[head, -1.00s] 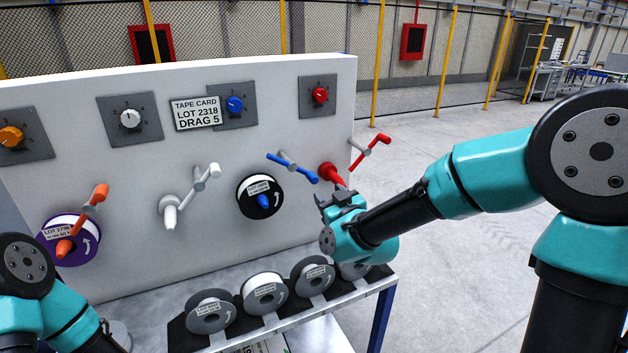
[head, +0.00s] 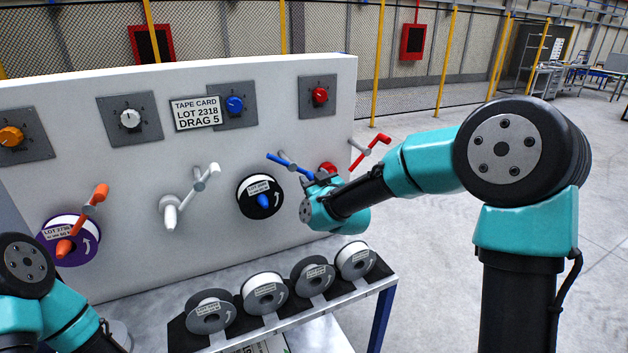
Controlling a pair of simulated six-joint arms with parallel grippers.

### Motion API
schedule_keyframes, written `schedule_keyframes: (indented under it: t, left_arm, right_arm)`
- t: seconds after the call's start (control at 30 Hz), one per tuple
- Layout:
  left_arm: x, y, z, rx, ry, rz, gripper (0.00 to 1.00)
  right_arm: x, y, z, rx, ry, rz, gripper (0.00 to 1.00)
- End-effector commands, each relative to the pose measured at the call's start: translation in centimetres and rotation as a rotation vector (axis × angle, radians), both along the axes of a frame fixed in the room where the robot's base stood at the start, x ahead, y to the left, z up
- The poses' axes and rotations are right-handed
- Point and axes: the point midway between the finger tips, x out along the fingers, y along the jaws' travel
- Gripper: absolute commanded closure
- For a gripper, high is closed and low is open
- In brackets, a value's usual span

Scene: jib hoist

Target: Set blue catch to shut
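The blue catch (head: 276,158) is a bar on a grey pivot on the white panel, above the black reel (head: 246,198) on the blue spindle (head: 263,200). It slopes down from upper left to lower right. My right gripper (head: 321,180) is at the catch's lower right end and partly covers it. I cannot tell whether its fingers touch the catch or how far they are open. My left gripper is out of view; only part of that arm shows at lower left.
The red catch (head: 377,147) and red spindle (head: 328,168) are close to my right gripper. A white catch (head: 205,177) and an orange catch (head: 97,198) are further left. Several reels (head: 313,274) stand on a rack below. The tape card (head: 198,112) is above.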

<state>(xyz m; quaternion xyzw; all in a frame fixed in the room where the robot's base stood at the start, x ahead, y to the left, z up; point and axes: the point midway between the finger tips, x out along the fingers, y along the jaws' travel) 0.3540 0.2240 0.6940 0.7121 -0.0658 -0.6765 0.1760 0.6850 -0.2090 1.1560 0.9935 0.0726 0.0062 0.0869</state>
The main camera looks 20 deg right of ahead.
Motion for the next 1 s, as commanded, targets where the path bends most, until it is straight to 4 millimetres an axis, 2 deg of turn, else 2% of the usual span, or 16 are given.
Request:
schedule_keyframes:
  t: [0.07,0.5,0.83,1.0]
  left_arm:
    - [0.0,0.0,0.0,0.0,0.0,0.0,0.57]
    - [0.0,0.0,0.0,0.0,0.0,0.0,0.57]
    - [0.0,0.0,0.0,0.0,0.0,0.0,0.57]
    - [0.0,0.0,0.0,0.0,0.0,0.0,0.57]
  right_arm:
    - [0.0,0.0,0.0,0.0,0.0,0.0,0.59]
    - [0.0,0.0,0.0,0.0,0.0,0.0,1.0]
    - [0.0,0.2,0.0,-0.003,-0.001,0.003,1.0]
    - [0.3,1.2,0.1,-0.022,-0.004,0.018,1.0]
